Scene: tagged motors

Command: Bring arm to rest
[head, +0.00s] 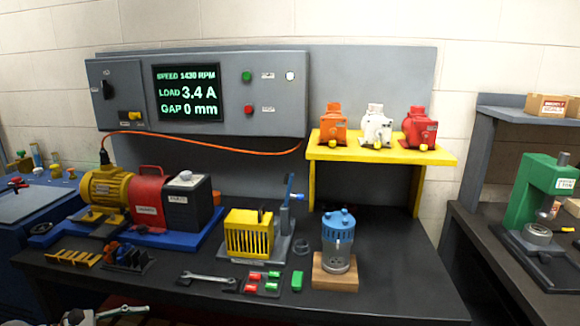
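My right gripper is not in view. On the bench, a yellow motor (103,186) is beside a red guard (146,194) and a grey tagged box (184,200) on a blue base. Orange, white and red motors (334,124) (374,128) (419,130) stand on a yellow shelf (380,152).
A yellow cage (247,232), a blue-topped jar on wood (338,240), a wrench (208,279) and small red and green blocks (262,283) occupy the bench. A green press (545,195) stands right. The bench's front right is clear. The panel (240,110) reads 1430 RPM.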

